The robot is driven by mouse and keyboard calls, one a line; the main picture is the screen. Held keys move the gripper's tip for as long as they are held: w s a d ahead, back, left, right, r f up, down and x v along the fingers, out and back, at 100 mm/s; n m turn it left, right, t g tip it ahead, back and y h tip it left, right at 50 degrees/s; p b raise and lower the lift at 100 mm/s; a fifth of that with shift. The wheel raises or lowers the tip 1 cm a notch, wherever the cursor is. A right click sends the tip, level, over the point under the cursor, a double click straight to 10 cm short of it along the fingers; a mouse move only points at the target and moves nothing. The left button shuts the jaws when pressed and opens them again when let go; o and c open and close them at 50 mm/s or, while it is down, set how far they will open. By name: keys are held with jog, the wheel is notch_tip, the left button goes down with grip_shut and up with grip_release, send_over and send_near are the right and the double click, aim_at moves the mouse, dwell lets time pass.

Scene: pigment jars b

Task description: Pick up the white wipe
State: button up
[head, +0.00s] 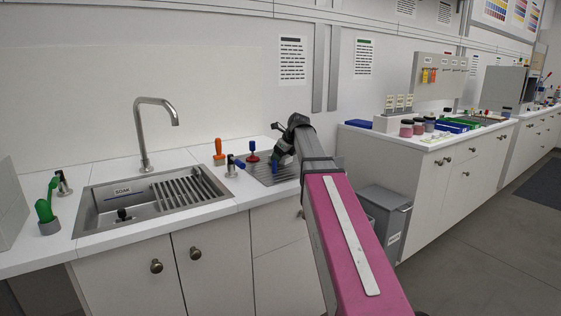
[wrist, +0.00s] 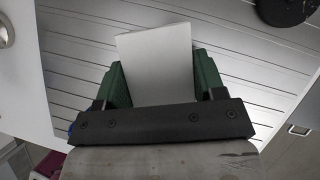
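The white wipe (wrist: 157,60) shows in the wrist view as a pale, slightly turned rectangle between the two green fingers of my gripper (wrist: 158,75). The fingers are wide apart, one along each side edge of the wipe. The wipe's far end reaches past the fingertips, and its near end is hidden behind the dark gripper bar. I cannot tell whether the fingers press on it or only stand around it. In the head view my gripper (head: 281,160) is low over the grooved drainer (head: 265,174), and I cannot make out the wipe there.
A grey bin (head: 383,215) stands right of the counter.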

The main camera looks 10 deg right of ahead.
jog(key=shift+r, duration=0.15)
jog(key=shift+c, duration=0.4)
jog(key=shift+r, duration=0.55)
notch_tip(320, 180, up, 2)
jog(key=shift+w+r, duration=0.1)
jog(key=shift+r, duration=0.1)
jog(key=s+a+r, duration=0.6)
jog(key=a+r, duration=0.1)
jog(key=a, duration=0.3)
jog(key=shift+r, duration=0.15)
jog(key=shift+s, duration=0.1)
jog(key=shift+o, duration=0.6)
